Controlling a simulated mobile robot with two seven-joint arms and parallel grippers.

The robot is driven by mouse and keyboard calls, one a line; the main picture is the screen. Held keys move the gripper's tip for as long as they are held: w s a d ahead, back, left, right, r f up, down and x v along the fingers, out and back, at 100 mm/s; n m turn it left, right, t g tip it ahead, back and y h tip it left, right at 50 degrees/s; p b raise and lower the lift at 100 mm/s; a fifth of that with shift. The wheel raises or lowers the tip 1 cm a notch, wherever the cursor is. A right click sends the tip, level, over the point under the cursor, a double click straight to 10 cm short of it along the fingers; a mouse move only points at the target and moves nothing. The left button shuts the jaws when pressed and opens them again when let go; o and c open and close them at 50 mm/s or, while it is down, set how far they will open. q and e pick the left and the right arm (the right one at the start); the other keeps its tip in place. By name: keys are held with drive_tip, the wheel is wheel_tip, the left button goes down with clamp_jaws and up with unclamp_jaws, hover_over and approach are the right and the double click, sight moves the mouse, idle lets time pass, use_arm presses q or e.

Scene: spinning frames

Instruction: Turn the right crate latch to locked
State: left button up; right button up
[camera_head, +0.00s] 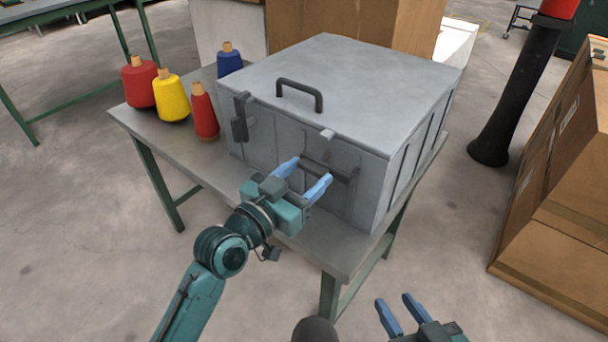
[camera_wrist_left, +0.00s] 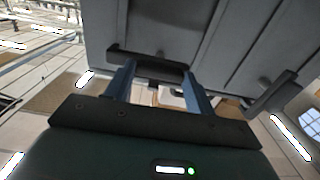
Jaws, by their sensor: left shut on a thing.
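The grey crate (camera_head: 365,75) stands on a table. Its right latch (camera_head: 343,174) is a dark bar on the front face, lying roughly level along the front. My left gripper (camera_head: 309,169) is at this latch, its blue fingers shut on it. In the left wrist view the latch (camera_wrist_left: 150,62) crosses between the two fingers, which hide part of it. The left latch (camera_head: 240,117) is a dark bar standing upright near the front left corner; it also shows in the left wrist view (camera_wrist_left: 272,95). My right gripper (camera_head: 394,300) is open and empty, low in front of the table.
Red, yellow and blue thread cones (camera_head: 171,98) stand left of the crate on the table (camera_head: 165,130). The lid has a dark handle (camera_head: 300,90). A black post (camera_head: 512,95) and cardboard boxes (camera_head: 560,170) stand at the right. The floor before the table is clear.

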use_arm(q)
drive_tip(key=c, duration=0.7)
